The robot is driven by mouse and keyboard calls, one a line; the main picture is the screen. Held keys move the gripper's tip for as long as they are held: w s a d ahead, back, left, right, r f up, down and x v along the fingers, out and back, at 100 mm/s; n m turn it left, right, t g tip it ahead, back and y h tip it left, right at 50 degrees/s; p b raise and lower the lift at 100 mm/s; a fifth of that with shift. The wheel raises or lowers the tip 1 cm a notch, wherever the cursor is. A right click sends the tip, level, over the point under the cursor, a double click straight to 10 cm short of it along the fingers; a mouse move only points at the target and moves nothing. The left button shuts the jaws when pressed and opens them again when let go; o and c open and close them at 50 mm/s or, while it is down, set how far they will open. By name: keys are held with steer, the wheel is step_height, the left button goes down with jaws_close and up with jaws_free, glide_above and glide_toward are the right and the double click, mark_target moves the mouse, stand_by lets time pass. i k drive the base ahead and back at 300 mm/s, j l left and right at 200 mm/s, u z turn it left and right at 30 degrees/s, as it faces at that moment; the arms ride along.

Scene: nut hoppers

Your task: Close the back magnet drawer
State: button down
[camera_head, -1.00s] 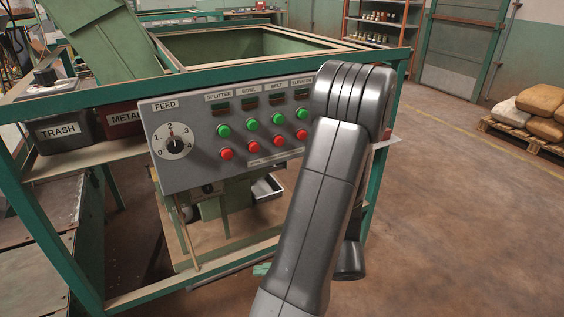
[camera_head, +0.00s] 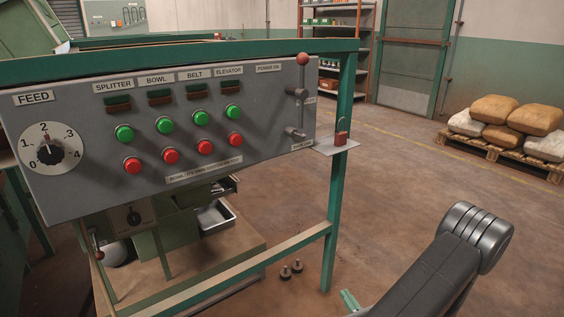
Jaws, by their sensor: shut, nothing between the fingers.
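I cannot make out the back magnet drawer for certain. A shiny metal tray (camera_head: 215,216) shows under the grey control panel, among green machine parts, partly hidden by them. Whether it belongs to a magnet drawer I cannot tell. My arm rises at the lower right, over open floor and apart from the machine. The small green tip of my gripper (camera_head: 349,300) shows at the bottom edge, just right of the frame's corner post. It is shut and empty, and most of it is hidden by my arm or cut off. It is well away from the tray.
The control panel (camera_head: 180,130) has a feed dial (camera_head: 48,150), green and red buttons and a lever (camera_head: 301,92). A green post (camera_head: 338,200) with a padlock (camera_head: 341,132) bounds the machine. Sacks (camera_head: 505,115) lie on a pallet at right.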

mark_target(228, 185)
steer(key=i+l+z, duration=0.25)
steer(key=z, duration=0.2)
steer(key=i+l+z, duration=0.55)
steer(key=i+z, duration=0.15)
steer(key=z, duration=0.15)
steer(key=i+z, duration=0.45)
steer(key=i+u, duration=0.25)
steer(key=i, duration=0.3)
steer(key=i+l+u, duration=0.2)
steer(key=i, duration=0.3)
steer(key=i+l+u, duration=0.25)
steer(key=i, duration=0.3)
steer(key=i+j+u, duration=0.2)
steer(key=u, duration=0.3)
steer(key=i+u, duration=0.65)
steer(key=u, duration=0.3)
steer(key=i+l+u, duration=0.1)
steer(key=i+u, duration=0.2)
steer(key=u, duration=0.15)
steer(key=i+j+u, duration=0.15)
steer(key=u, duration=0.35)
steer(key=i+u, duration=0.6)
steer(key=u, duration=0.35)
steer(key=i+l+u, duration=0.2)
steer(key=u, duration=0.25)
steer(key=i+u, duration=0.4)
steer(key=i+l+u, duration=0.15)
steer(key=u, duration=0.25)
